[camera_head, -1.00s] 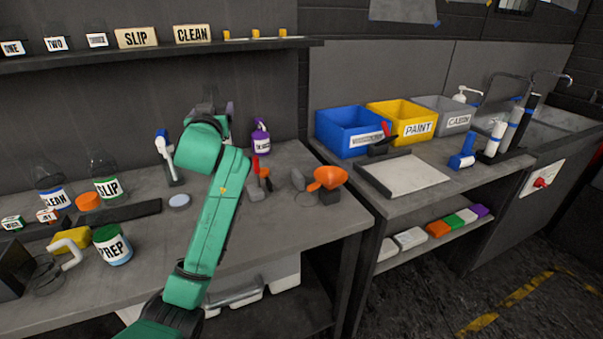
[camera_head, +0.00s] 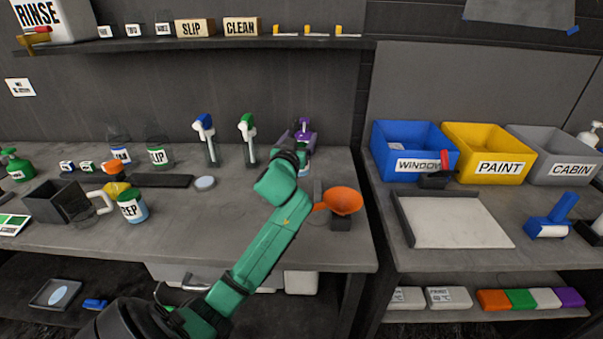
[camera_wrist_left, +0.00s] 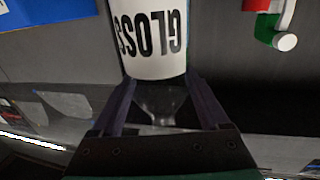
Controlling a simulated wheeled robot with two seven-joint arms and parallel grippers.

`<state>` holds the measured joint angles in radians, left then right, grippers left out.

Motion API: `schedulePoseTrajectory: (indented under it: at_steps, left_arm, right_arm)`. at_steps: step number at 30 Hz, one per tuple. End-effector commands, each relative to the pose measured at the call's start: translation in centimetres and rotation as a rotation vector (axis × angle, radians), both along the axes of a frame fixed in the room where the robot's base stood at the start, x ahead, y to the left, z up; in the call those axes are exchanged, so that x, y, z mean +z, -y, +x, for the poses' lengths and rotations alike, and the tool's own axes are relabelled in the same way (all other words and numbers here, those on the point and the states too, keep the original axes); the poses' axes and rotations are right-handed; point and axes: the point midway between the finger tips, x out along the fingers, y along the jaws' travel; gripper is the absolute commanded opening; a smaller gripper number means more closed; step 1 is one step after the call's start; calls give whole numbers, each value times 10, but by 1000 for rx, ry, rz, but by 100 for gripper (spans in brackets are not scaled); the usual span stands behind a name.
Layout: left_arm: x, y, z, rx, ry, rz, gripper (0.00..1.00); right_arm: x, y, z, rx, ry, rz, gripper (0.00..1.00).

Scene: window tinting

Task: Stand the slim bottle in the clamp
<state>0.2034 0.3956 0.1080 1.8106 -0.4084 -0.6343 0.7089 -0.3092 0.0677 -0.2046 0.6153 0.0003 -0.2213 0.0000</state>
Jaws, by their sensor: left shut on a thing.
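My left gripper (camera_head: 298,146) is at the purple-topped bottle (camera_head: 304,132) on the bench, and my arm covers much of that bottle. In the left wrist view, my left gripper (camera_wrist_left: 162,98) is shut on a bottle (camera_wrist_left: 150,40) with a white GLOSS label, which reads upside down there. A clear, narrowing part shows between the fingers. The head view does not show clearly whether this bottle touches the bench. My right gripper is not in view.
A blue-topped sprayer (camera_head: 205,135) and a green-topped sprayer (camera_head: 248,138) stand left of my gripper. Blue (camera_head: 378,150), yellow (camera_head: 449,150) and grey (camera_head: 515,150) bins stand on the right counter behind a pale tray (camera_head: 450,215). The front-middle bench is mostly clear.

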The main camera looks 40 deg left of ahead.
Motion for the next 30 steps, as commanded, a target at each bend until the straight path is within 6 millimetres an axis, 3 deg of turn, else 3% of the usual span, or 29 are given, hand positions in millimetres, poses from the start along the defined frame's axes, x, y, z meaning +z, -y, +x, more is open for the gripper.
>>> schedulePoseTrajectory:
  at_steps: [1, 3, 8, 13, 25, 26, 27, 30]
  left_arm:
    - [-18, 0, 0, -1, -4, -2, 8]
    - [-36, 0, 0, 0, -2, -3, 8]
    - [-58, 0, 0, 1, 1, 0, 8]
    - [-92, 0, 0, 0, 1, -2, 8]
    - [-100, 1, 0, -1, 3, 1, 8]
    - [-99, 1, 0, -1, 1, 0, 90]
    - [-99, 1, 0, -1, 1, 0, 100]
    - [-99, 1, 0, -1, 1, 0, 100]
  right_arm:
    - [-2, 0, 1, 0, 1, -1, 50]
    - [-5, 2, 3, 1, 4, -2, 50]
    - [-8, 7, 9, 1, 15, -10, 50]
    - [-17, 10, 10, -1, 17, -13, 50]
    - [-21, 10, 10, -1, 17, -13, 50]
    - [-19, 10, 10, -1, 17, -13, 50]
    - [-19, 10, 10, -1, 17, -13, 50]
    - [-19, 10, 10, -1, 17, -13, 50]
